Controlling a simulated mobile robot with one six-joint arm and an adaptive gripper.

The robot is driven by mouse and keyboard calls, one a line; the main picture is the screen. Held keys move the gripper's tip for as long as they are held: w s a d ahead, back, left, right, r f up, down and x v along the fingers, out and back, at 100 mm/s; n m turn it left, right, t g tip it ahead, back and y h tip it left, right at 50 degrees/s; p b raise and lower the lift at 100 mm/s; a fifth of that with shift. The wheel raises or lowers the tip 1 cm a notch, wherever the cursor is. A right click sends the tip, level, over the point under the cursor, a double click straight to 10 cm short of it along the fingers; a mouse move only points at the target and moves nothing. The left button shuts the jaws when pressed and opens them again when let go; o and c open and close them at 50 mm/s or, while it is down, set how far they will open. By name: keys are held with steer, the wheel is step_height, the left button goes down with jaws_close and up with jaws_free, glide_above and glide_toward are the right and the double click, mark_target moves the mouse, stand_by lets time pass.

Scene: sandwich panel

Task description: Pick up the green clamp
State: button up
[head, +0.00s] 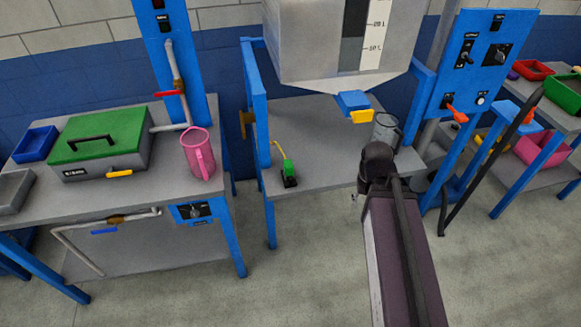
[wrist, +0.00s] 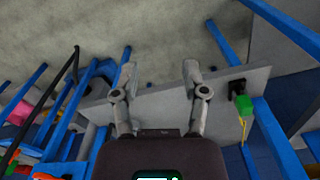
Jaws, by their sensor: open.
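The green clamp (head: 288,168) stands on the grey table under the hopper, near its front left edge. It has a black base and a yellow handle that sticks up. It also shows in the wrist view (wrist: 243,103), right of my fingers. My gripper (wrist: 159,72) is open, with nothing between its two fingers. The fingers are apart from the clamp. In the head view my arm reaches up to the table's right front edge, to the right of the clamp, and the fingers are mostly hidden.
A grey metal jug (head: 386,130) stands at the table's right side, close to my arm. A hopper (head: 330,45) with a blue and yellow outlet hangs above. Blue posts flank the table. A pink jug (head: 197,153) and green-lidded box (head: 100,135) sit on the left bench.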

steer(key=o, duration=0.3)
steer(key=shift+o, duration=0.7)
steer(key=shift+w+a, duration=0.15)
steer(key=shift+w, duration=0.05)
steer(key=n+t+y+b, duration=0.1)
steer(key=n+t+b, duration=0.2)
steer(key=t, duration=0.2)
glide_toward(288, 163)
steer(key=r, duration=0.2)
steer(key=shift+s+d+f, duration=0.15)
steer(key=shift+s+d, duration=0.15)
steer(key=shift+f, duration=0.1)
steer(key=b+x, duration=0.8)
steer(key=shift+a+f, duration=0.2)
steer(key=shift+f, duration=0.05)
